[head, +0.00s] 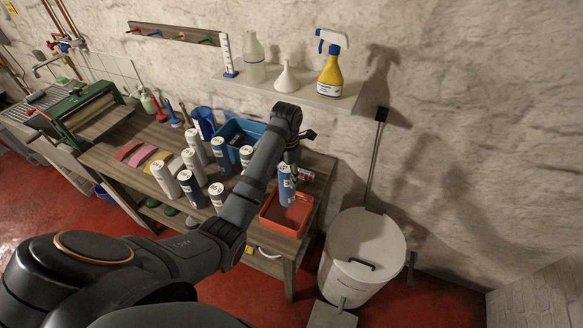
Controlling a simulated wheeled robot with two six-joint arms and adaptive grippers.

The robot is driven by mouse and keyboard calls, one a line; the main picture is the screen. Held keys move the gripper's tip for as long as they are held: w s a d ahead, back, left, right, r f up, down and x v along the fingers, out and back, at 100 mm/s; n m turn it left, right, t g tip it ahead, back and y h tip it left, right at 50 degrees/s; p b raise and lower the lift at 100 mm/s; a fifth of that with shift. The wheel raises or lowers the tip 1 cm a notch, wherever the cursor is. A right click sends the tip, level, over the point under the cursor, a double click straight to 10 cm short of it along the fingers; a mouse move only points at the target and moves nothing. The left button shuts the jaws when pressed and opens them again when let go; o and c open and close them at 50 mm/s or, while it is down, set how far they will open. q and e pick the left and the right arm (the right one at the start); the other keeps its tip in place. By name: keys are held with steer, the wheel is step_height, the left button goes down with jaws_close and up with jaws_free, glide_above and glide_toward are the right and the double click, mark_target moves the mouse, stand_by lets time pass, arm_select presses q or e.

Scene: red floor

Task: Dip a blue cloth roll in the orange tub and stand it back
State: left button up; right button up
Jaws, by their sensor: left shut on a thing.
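My left gripper (292,158) is shut on the upper end of a blue cloth roll (287,191), partly hidden by my arm. The roll is upright, with a white label band. Its lower end overlaps the orange tub (283,231) at the bench's right end; I cannot tell whether it touches the tub floor. Several other rolls stand on the bench to the left, some pale grey (194,165), some dark blue (192,189), and a blue one (220,155) at the back. My right gripper is not in view.
A blue crate (234,128) stands behind the rolls. A can lies by the tub's back edge (306,174). A wall shelf (340,100) holds a yellow spray bottle (330,76) and a funnel. A white lidded bin (362,252) stands right of the wooden bench (150,187).

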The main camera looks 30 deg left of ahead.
mark_target(287, 192)
arm_select(q)
steer(key=shift+s+f, duration=0.5)
steer(key=shift+s, duration=0.3)
steer(key=shift+d+f, duration=0.1)
steer(key=shift+f, duration=0.65)
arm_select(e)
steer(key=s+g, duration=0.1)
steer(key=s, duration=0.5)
arm_select(q)
steer(key=f+b, duration=0.1)
steer(key=f, duration=0.1)
steer(key=w+f+b, duration=0.1)
steer(key=f, duration=0.1)
steer(key=shift+w, duration=0.15)
steer(key=shift+f+b, duration=0.95)
steer(key=shift+b, duration=0.05)
steer(key=shift+f+b, duration=0.1)
steer(key=shift+b, duration=0.2)
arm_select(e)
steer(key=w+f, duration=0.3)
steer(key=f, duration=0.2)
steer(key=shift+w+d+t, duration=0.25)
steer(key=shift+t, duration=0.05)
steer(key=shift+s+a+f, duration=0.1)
